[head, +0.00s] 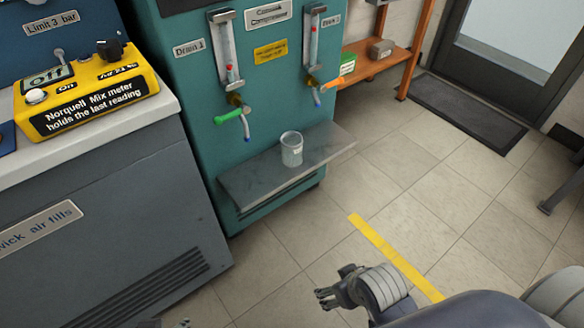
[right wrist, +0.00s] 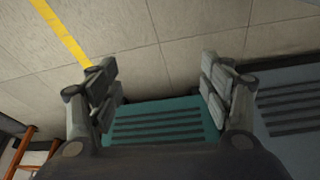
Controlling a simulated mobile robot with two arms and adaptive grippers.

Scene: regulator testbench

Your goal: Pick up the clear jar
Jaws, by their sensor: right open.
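The clear jar (head: 291,149) stands upright on the grey shelf (head: 240,187) at the front of the teal cabinet. It has a small pale label low on its front. My right gripper (head: 326,296) is low in the head view, in front of the shelf and well apart from the jar. In the right wrist view it (right wrist: 160,90) is open with nothing between its fingers; the jar is not in that view. Only a small tip of what seems to be my left gripper (head: 182,323) shows at the bottom edge.
The teal cabinet (head: 190,90) carries two drain taps above the shelf, with a green handle (head: 228,115) and an orange handle (head: 333,84). A grey counter (head: 90,205) with a yellow meter box (head: 85,97) stands left. Tiled floor with a yellow stripe (head: 395,258) is clear.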

